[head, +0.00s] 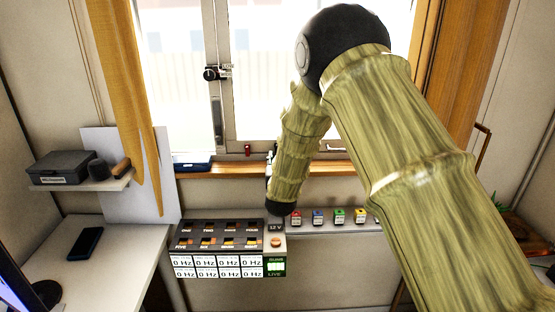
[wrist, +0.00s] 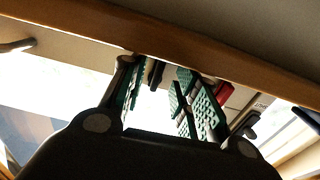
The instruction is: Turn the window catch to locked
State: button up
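The window catch (head: 212,73) is a small dark round knob on the upright between the two window panes, with small labels beside it too small to read. I cannot tell which way it is turned. In the wrist view my gripper (wrist: 158,88) shows two fingers with green ridged pads, spread apart with a gap and nothing held between them. In the head view my arm hides most of the gripper, low before the window sill, below and right of the catch. A dark fitting beside a pale label at the right of the wrist view may be the catch; I cannot tell.
The wooden sill (head: 225,171) runs under the window, with a small red thing (head: 247,150) above it. Below stands a panel of switches and displays (head: 225,250), with several coloured blocks to its right. A yellow curtain (head: 133,90) hangs left; a shelf holds a dark box (head: 62,167).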

jog(key=s, duration=0.9)
jog(key=shift+s, duration=0.4)
jog(key=s+d+f+g, duration=0.35)
jog(key=s+f, duration=0.35)
jog(key=f, duration=0.3)
jog(key=s+d+f+g, duration=0.2)
jog(key=s+d+f, duration=0.3)
jog(key=f, duration=0.5)
jog(key=s+d+f+g, duration=0.3)
jog(key=s+f, duration=0.5)
jog(key=f, duration=0.2)
jog(key=s+d+f+g, duration=0.2)
jog(key=s+f+g, duration=0.1)
jog(key=s, duration=0.8)
jog(key=s+d+f+g, duration=0.3)
jog(key=s+f, duration=0.2)
jog(key=s, duration=0.7)
jog(key=s+d+f+g, duration=0.3)
jog(key=s+f, duration=0.2)
jog(key=s, duration=0.7)
jog(key=shift+m, duration=0.3)
jog(key=shift+g, duration=0.25)
